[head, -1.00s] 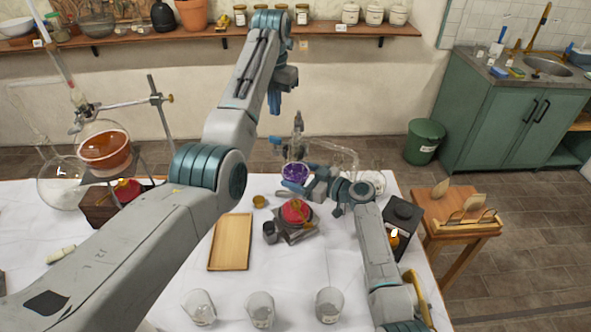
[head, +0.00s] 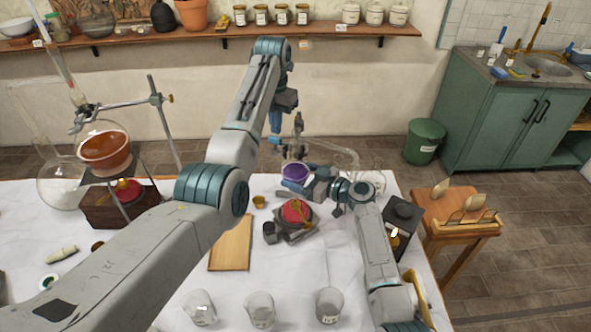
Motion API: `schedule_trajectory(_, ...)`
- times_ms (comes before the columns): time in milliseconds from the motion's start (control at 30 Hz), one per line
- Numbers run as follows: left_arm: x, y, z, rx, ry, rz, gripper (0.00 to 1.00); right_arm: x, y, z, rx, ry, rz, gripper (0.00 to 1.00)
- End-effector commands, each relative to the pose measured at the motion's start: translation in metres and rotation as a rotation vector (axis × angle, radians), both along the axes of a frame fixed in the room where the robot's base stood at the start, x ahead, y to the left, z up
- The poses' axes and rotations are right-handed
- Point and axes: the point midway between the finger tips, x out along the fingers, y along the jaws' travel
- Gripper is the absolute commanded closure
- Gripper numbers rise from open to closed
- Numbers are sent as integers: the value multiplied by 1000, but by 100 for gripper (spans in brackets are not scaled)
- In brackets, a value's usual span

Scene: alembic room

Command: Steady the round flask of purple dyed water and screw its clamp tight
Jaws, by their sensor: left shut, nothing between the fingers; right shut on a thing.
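The round flask of purple dyed water (head: 295,173) is at the middle of the head view, above the far part of the white table. Its clamp (head: 298,148) is just above it, on a small upright fitting; its screw is too small to make out. My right gripper (head: 293,184) comes in from the right and is shut on the flask, low on its body. My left gripper (head: 275,124) hangs pointing down, shut and empty, to the upper left of the clamp. I cannot tell whether it touches the fitting.
A red-topped burner (head: 296,212) stands in front of the flask, with clear glass tubing (head: 345,156) to its right. A wooden tray (head: 230,250) and several beakers (head: 260,308) are nearer.

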Motion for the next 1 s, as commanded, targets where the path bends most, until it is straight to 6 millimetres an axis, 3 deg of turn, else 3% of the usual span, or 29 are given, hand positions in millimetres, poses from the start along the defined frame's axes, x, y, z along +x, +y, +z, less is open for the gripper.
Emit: schedule_trajectory(1000, -12, 1, 0, 0, 1, -1, 100, 0, 0, 0, 0, 0, 0, 41)
